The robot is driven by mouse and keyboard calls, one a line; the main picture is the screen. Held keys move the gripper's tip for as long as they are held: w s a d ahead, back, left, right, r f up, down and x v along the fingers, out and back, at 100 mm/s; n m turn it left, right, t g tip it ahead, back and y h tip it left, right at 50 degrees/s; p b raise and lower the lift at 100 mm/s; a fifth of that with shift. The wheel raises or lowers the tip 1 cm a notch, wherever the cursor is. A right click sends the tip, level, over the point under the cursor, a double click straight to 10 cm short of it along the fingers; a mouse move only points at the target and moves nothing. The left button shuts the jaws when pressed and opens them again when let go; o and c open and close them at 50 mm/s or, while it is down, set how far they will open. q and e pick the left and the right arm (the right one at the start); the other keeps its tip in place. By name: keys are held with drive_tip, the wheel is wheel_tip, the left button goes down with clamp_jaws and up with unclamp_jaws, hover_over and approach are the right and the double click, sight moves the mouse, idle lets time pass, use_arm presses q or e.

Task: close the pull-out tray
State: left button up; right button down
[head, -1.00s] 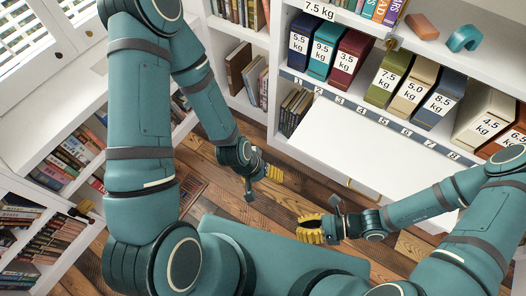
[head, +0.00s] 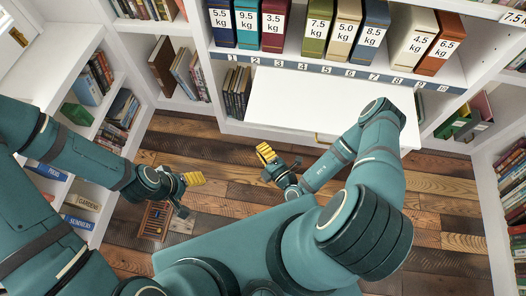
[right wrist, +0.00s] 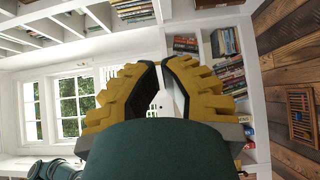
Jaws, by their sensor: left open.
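The pull-out tray (head: 310,100) is a flat white board. It sticks out from the white bookcase below a numbered strip (head: 320,68). A gold handle (head: 326,139) shows at its front edge. My left gripper (head: 192,179) is open and empty, farther left over the floor.
Weight-labelled binders (head: 345,28) stand on the shelf above the tray. Bookshelves (head: 85,95) line the left side, and another bookcase (head: 505,170) stands at the right. A slatted brown piece (head: 154,219) lies on the plank floor (head: 440,200). The floor in front of the bookcase is mostly clear.

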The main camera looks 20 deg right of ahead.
use_arm(q)
drive_tip(key=shift+w+a+f+b, duration=0.1)
drive_tip(key=shift+w+f+b, duration=0.1)
drive_tip(key=shift+f+b, duration=0.6)
use_arm(e)
drive_tip(key=d+x, duration=0.2)
drive_tip(key=x, duration=0.7)
drive_tip(key=shift+w+d, duration=0.25)
drive_tip(key=shift+w, duration=0.05)
